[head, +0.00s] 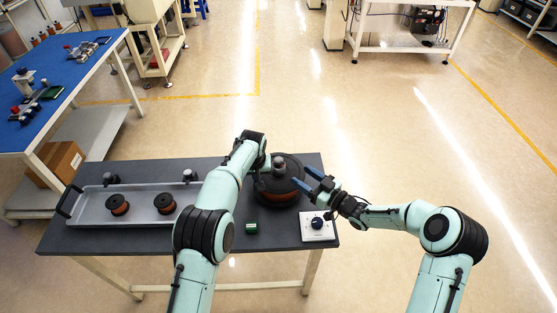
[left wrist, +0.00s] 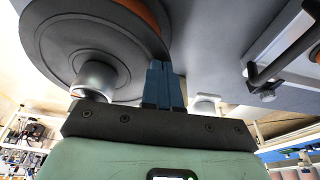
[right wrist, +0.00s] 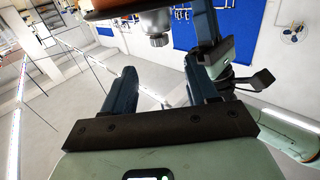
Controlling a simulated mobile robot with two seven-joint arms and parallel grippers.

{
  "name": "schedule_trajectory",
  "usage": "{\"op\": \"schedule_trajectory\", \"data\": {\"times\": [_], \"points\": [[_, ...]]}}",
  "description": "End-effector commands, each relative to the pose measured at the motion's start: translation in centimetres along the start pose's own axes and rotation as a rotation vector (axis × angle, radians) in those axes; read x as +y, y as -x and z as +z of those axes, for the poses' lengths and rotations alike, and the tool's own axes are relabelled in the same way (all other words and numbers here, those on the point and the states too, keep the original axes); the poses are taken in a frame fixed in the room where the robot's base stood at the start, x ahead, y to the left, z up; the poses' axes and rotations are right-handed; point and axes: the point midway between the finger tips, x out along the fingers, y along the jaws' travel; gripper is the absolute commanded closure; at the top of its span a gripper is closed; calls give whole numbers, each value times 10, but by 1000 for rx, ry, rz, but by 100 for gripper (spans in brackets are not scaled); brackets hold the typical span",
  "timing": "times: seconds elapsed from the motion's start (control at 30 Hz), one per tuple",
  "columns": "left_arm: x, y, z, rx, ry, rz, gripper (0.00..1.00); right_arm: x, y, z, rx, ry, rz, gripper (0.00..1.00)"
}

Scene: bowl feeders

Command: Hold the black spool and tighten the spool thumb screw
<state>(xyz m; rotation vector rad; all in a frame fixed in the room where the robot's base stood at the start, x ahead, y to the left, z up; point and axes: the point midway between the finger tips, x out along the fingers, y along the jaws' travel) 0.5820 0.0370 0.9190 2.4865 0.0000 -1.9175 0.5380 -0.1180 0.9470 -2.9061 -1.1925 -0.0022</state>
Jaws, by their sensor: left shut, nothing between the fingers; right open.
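The large black spool (head: 289,170), wound with copper-coloured wire, lies flat at the right end of the dark table. Its grey thumb screw (head: 279,163) stands at its centre; it also shows in the left wrist view (left wrist: 95,78) and right wrist view (right wrist: 155,24). My left gripper (left wrist: 163,78) is shut and empty beside the spool's rim. I cannot tell if it touches the rim; my left arm partly hides this spot in the head view. My right gripper (head: 316,180) is open and empty, at the spool's right, its fingers pointing toward it.
A white plate with a black knob (head: 317,222) lies below my right gripper. A grey tray (head: 92,213) with two small spools fills the table's left. A blue-topped bench (head: 55,75) stands behind left.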

Motion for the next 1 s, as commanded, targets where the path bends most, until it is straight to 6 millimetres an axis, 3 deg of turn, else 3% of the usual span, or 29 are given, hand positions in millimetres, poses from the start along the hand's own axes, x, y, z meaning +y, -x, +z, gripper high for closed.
{"op": "schedule_trajectory", "data": {"times": [0.03, 0.53, 0.73, 1.0], "points": [[-2, -9, 7, -21, -2, -7, 100, -2, -6, 1, 1, -3, -3, 42], [-1, -9, 7, -21, -2, -7, 100, -2, -97, 1, 1, -1, -2, 42], [-2, -9, 7, -21, -1, -7, 100, -1, -113, 1, 0, 0, -1, 42], [-2, -9, 7, -21, -1, -7, 100, -1, -115, 1, -1, 0, 0, 42]]}}
